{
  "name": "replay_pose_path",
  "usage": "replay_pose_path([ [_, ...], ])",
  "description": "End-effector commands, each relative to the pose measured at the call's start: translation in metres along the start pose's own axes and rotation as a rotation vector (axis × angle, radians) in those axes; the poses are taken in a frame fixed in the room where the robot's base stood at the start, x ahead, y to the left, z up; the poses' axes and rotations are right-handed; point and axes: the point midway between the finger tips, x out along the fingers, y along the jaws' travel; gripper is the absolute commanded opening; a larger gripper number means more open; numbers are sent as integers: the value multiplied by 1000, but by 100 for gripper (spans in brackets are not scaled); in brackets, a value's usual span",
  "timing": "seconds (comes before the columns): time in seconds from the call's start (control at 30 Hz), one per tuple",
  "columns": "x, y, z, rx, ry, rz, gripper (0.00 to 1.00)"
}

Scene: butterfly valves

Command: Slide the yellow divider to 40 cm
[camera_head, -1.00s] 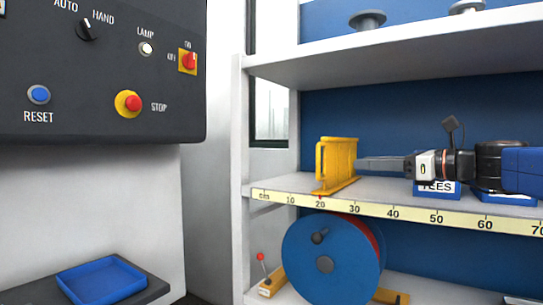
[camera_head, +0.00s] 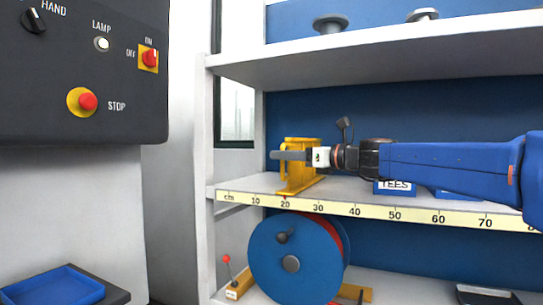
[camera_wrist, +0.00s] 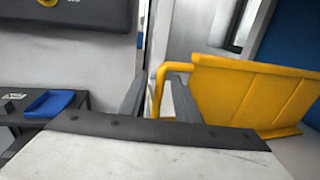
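The yellow divider (camera_head: 302,178) stands upright on the middle shelf, and its red pointer is at about 20 on the cm scale (camera_head: 355,210). My gripper (camera_head: 278,155) reaches in from the right in the head view, its fingers across the divider's front handle and partly hiding it. In the wrist view my gripper (camera_wrist: 157,100) is open, with one finger on each side of the upright handle bar. The yellow divider (camera_wrist: 255,95) fills the right of that view. Gaps show between bar and fingers; whether either touches is unclear.
A blue TEES bin (camera_head: 395,187) stands on the same shelf to the right, behind my arm. A blue reel (camera_head: 290,262) sits on the shelf below. The upper shelf (camera_head: 380,55) hangs above my arm. The scale between 20 and 40 is clear.

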Motion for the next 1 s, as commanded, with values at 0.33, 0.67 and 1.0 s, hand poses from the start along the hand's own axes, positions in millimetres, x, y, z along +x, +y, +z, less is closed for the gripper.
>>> replay_pose_path([
  [0.33, 44, 0, 0, 0, 1, 0, 29],
  [0.67, 49, 0, 0, -1, 0, 0, 29],
  [1.0, 49, 0, 0, -1, 0, 0, 0],
])
